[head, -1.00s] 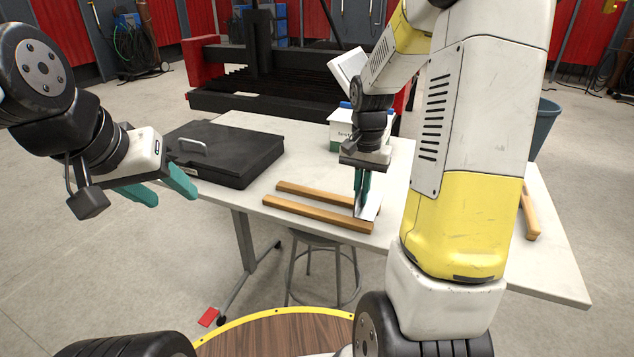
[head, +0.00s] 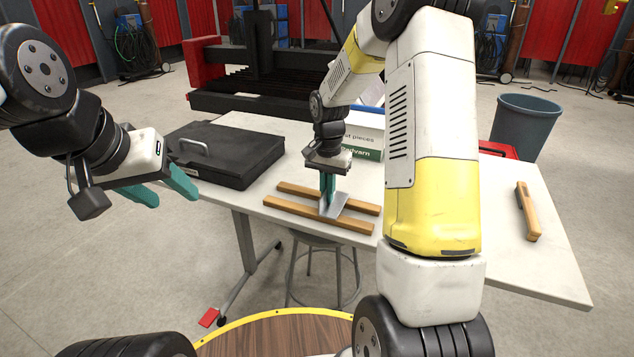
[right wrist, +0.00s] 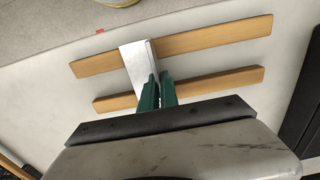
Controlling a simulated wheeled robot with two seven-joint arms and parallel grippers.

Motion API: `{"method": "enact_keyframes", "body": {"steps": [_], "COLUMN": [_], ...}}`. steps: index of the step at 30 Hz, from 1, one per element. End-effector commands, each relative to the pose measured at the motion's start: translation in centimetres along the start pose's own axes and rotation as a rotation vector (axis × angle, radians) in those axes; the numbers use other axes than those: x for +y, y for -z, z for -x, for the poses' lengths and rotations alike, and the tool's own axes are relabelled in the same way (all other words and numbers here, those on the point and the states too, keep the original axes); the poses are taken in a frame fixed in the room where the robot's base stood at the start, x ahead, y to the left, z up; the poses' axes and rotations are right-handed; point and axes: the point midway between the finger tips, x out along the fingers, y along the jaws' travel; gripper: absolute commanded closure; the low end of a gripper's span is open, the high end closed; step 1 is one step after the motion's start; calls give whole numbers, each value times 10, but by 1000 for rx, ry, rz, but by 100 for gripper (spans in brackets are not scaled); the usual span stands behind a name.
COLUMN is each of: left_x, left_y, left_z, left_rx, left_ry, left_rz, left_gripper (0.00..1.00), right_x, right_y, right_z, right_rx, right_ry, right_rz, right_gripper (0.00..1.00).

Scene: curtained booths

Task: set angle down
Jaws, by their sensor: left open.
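A silver metal angle (head: 334,205) is at the two wooden strips on the table. It also shows in the right wrist view (right wrist: 137,62), lying across the strips. My right gripper (head: 327,196) points down with its teal fingers closed on the angle; in the right wrist view the fingers (right wrist: 158,92) pinch its upright flange. The near wooden strip (head: 290,212) and the far strip (head: 361,206) run side by side. Whether the angle touches the strips is hard to tell. My left gripper (head: 167,190) is open and empty, left of the table.
A black case (head: 225,155) lies on the table's left part. A white and green box (head: 364,142) stands behind my right arm. A wooden-handled tool (head: 527,211) lies at the right end. A stool (head: 318,265) stands under the front edge, and a grey bin (head: 524,125) behind the table.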

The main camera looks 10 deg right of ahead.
Motion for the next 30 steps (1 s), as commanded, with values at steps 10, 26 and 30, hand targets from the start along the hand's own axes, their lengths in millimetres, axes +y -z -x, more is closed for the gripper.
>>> {"method": "enact_keyframes", "body": {"steps": [10,26,30], "left_x": [0,0,0], "left_y": [0,0,0], "left_z": [0,0,0], "left_rx": [0,0,0], "left_ry": [0,0,0], "left_rz": [0,0,0], "left_gripper": [49,49,49], "right_x": [0,0,-1], "right_y": [0,1,1], "right_z": [-4,3,26], "right_rx": [0,3,6], "right_ry": [0,2,2], "right_rz": [1,-1,0], "right_gripper": [100,74,74]}}
